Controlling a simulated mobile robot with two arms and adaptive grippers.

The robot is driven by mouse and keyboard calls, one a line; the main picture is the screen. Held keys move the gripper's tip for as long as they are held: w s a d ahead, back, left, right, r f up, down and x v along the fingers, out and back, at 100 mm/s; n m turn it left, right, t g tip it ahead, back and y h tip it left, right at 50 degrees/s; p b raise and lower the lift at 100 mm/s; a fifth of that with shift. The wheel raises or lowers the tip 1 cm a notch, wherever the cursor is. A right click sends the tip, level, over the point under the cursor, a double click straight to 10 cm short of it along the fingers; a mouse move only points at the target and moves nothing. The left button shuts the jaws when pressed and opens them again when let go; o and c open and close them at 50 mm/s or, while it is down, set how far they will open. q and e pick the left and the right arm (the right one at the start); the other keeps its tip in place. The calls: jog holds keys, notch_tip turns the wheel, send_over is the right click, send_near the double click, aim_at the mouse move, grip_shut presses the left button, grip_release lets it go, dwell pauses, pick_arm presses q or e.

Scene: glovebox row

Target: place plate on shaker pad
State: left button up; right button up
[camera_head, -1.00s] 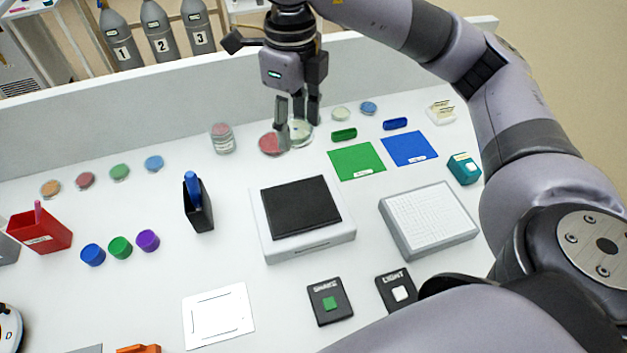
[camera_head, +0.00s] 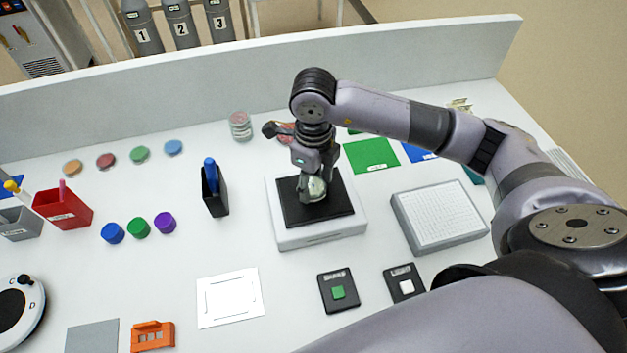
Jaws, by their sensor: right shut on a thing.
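My right gripper (camera_head: 309,184) points down over the shaker and is shut on a clear, pale greenish plate (camera_head: 317,189). The fingers partly hide the plate. It shows over the middle of the black shaker pad (camera_head: 333,204), and I cannot tell whether it touches the pad. The pad lies on a white shaker body (camera_head: 322,234) in the middle of the bench. My left gripper is not in view.
A black holder with a blue pen (camera_head: 214,190) stands left of the shaker. A white gridded block (camera_head: 440,215) is on its right. Shake (camera_head: 338,292) and light (camera_head: 405,285) buttons lie in front.

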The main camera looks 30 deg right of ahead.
jog(key=shift+f, duration=0.7)
jog(key=shift+f, duration=0.2)
jog(key=o, duration=1.1)
jog(key=shift+o, duration=0.2)
